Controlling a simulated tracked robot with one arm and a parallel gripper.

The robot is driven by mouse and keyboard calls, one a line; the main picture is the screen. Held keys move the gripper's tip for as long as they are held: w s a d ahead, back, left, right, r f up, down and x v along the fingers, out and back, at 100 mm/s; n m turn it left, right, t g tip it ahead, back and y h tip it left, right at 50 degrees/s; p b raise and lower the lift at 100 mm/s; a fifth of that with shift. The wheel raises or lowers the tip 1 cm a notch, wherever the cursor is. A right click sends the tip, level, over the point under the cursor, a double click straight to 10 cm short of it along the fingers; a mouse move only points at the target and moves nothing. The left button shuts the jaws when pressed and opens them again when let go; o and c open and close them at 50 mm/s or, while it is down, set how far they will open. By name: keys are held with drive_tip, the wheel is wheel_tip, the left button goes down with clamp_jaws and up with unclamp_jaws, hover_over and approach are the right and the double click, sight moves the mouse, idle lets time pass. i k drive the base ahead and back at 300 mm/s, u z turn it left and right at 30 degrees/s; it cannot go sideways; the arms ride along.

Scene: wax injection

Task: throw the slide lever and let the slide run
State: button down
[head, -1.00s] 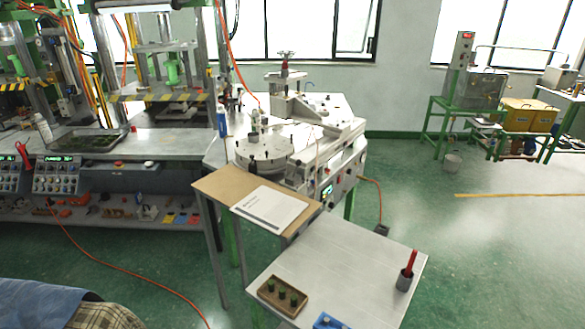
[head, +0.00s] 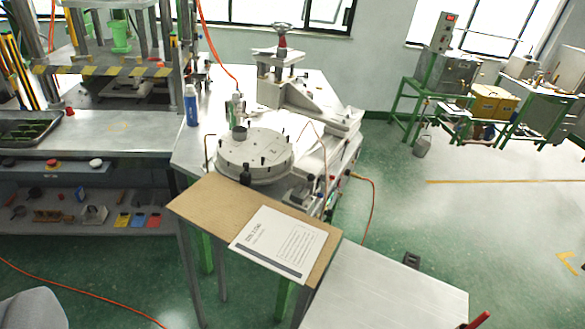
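The wax injection machine stands on the metal bench in the middle of the view. Its round light-grey turntable (head: 255,155) carries several small dark pins and a dark cylinder (head: 239,133). A dark-knobbed post (head: 245,173) stands at the turntable's front edge; I cannot tell whether it is the slide lever. Behind the turntable is a grey slide body (head: 318,100) with a clamp and a red-hubbed handwheel (head: 282,38) above it. A thin bent rod (head: 207,150) is left of the turntable. My gripper is not in view.
A brown board (head: 200,205) with a printed sheet (head: 278,243) lies in front of the machine. A bare metal table (head: 385,290) is nearer. A press bench (head: 120,135) stands left. An orange hose (head: 372,205) crosses the floor at right; green floor (head: 440,225) there is open.

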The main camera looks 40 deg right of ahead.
sight(312, 177)
drive_tip(key=z, duration=0.4)
drive_tip(key=i, duration=1)
drive_tip(key=z, duration=0.7)
